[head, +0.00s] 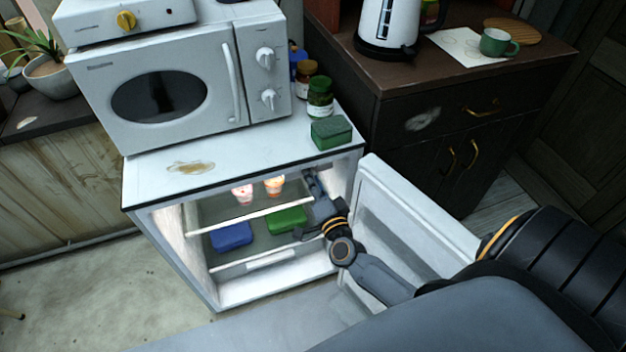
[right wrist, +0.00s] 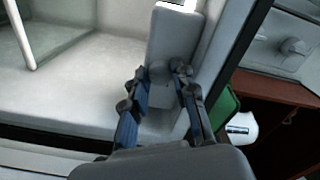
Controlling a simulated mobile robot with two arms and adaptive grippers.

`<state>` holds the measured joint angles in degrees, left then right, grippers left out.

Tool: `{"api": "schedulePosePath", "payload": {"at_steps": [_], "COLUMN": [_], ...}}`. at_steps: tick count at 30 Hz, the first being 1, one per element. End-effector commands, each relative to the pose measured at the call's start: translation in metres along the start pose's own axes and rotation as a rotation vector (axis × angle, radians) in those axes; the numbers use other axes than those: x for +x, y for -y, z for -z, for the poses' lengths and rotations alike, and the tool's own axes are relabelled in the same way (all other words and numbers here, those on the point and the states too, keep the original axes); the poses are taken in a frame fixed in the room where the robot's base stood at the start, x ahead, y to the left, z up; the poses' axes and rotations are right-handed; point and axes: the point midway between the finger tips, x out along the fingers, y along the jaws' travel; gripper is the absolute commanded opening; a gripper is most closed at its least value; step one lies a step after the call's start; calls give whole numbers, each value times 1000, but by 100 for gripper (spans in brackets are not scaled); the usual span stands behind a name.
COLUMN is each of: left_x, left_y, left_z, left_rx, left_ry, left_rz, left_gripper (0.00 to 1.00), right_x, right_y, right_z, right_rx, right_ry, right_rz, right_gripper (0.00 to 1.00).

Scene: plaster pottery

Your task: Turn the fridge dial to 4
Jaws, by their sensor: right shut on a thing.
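The small white fridge (head: 240,300) stands open and lit, its door (head: 415,215) swung out to the right. My right gripper (head: 311,186) reaches inside, at the upper part of the right inner wall. In the right wrist view, a light grey housing (right wrist: 172,35) is fixed to that wall, with a small round dial (right wrist: 160,71) on it. The two fingers of my right gripper (right wrist: 160,74) are shut on the dial from both sides. The dial's numbers and pointer cannot be made out. In the head view the gripper hides the dial. My left gripper is not in view.
Fridge shelves hold a blue box (head: 231,236), a green box (head: 287,219) and two small cups (head: 275,185). A microwave (head: 165,90), jars (head: 320,98) and a green block (head: 331,132) stand on top. A dark cabinet (head: 440,120) stands behind the door.

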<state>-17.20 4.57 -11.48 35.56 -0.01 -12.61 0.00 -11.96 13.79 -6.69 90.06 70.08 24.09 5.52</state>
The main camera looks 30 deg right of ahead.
Motion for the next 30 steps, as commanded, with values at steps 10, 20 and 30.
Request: {"api": "schedulePosePath", "payload": {"at_steps": [10, 20, 30], "left_x": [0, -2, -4], "left_y": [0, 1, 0], "left_z": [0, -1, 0], "left_rx": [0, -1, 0], "left_ry": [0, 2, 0], "left_rz": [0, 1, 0], "left_gripper": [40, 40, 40], "right_x": [0, 0, 0], "right_y": [0, 1, 0], "right_z": [0, 1, 0], "right_rx": [1, -68, -430], "right_ry": [0, 0, 1], "right_rz": [-1, 1, 1], "right_gripper": [50, 50, 50]}}
